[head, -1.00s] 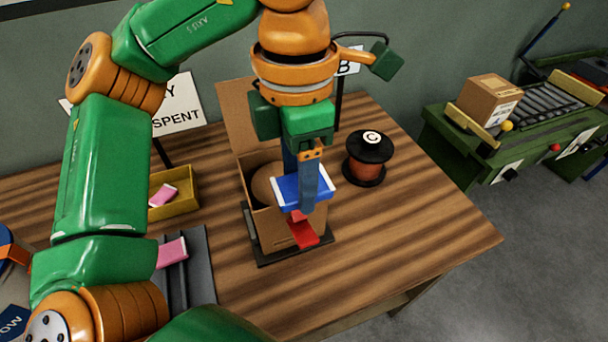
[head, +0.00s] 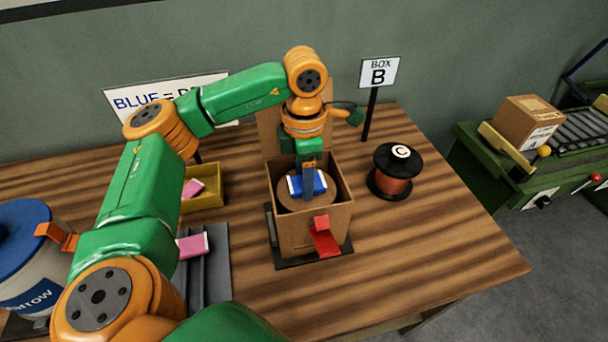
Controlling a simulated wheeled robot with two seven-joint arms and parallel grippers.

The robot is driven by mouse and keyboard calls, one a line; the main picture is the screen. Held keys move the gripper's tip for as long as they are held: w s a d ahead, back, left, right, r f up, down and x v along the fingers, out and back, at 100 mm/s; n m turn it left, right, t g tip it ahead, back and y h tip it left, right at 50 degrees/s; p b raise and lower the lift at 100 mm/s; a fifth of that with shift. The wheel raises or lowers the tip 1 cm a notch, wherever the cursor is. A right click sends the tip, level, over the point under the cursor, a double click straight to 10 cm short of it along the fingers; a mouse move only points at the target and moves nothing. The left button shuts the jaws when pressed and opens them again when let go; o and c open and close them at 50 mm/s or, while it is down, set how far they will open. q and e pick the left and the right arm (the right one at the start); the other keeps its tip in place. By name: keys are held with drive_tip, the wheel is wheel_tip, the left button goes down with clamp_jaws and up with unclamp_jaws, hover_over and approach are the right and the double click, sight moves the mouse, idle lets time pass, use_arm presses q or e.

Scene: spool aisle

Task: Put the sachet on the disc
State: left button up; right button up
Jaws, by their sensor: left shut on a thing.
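The blue sachet (head: 319,185) with white ends is in my left gripper (head: 309,194), which is shut on it. The gripper points down into an open cardboard box (head: 305,232). A round brown disc (head: 291,203) lies inside the box, directly under the sachet. The sachet looks at or just above the disc; I cannot tell whether they touch. The gripper's fingers hide part of the sachet and disc. My right gripper is not in view.
A red tab (head: 323,238) sits on the box front. A black-and-copper spool C (head: 394,175) and the Box B sign (head: 379,72) stand right. A yellow tray (head: 209,192) with a pink sachet, another pink sachet (head: 194,245) and a blue-lidded drum (head: 28,240) are left.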

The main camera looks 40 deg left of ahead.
use_arm(q)
drive_tip(key=shift+f, duration=0.2)
drive_tip(key=o, duration=1.3)
drive_tip(key=shift+r, duration=0.1)
drive_tip(key=shift+o, duration=0.2)
drive_tip(key=shift+r, duration=0.1)
drive_tip(key=shift+r, duration=0.25)
wheel_tip(320, 180, up, 6)
drive_tip(key=shift+r, duration=0.1)
wheel_tip(320, 180, up, 5)
drive_tip(key=p, duration=0.3)
drive_tip(key=shift+r, duration=0.2)
